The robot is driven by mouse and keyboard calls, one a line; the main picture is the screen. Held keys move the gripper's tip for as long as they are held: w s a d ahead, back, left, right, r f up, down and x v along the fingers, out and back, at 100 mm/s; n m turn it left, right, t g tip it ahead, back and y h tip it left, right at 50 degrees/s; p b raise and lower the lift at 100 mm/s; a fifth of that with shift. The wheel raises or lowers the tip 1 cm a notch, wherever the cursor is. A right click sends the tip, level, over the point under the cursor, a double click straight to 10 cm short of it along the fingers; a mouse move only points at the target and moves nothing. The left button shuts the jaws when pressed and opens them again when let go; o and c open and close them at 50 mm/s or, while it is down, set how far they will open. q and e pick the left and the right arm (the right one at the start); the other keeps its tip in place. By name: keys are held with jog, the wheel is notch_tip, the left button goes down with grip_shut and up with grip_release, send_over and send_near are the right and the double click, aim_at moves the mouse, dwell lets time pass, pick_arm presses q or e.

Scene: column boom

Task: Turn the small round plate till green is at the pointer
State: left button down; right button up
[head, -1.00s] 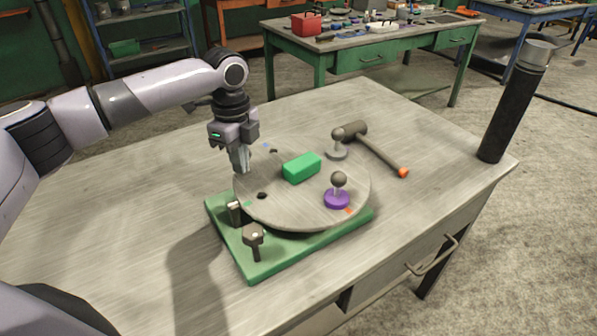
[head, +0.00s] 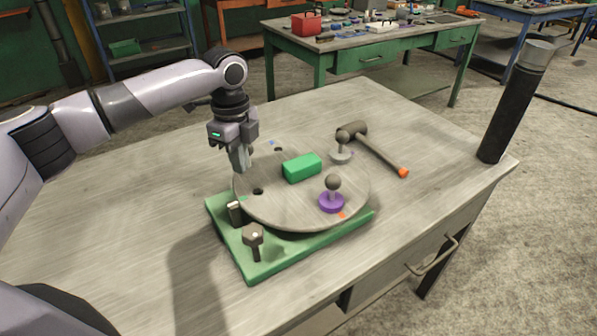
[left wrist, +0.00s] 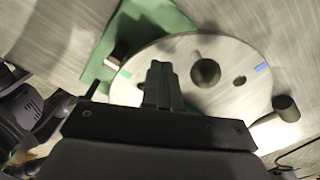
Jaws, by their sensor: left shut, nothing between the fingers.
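The small round plate (head: 290,205) is a grey disc on a green base (head: 275,262). It bears a green mark (head: 242,198), a blue mark (head: 271,141) and an orange mark (head: 341,215) near its rim. A dark block with a pale side (head: 235,212), which looks like the pointer, stands at the left rim close to the green mark; both also show in the left wrist view, the green mark (left wrist: 125,72) just beside the block (left wrist: 116,54). My left gripper (head: 242,169) is shut and empty, its tips at the plate's left rim; contact is unclear. My right gripper is out of view.
A dark bolt-like post (head: 253,238) stands on the base's front corner. A hammer (head: 375,150) lies behind; a tall black cylinder (head: 513,105) stands right.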

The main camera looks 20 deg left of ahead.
pick_arm(q)
notch_tip(320, 180, up, 9)
dwell(0.8)
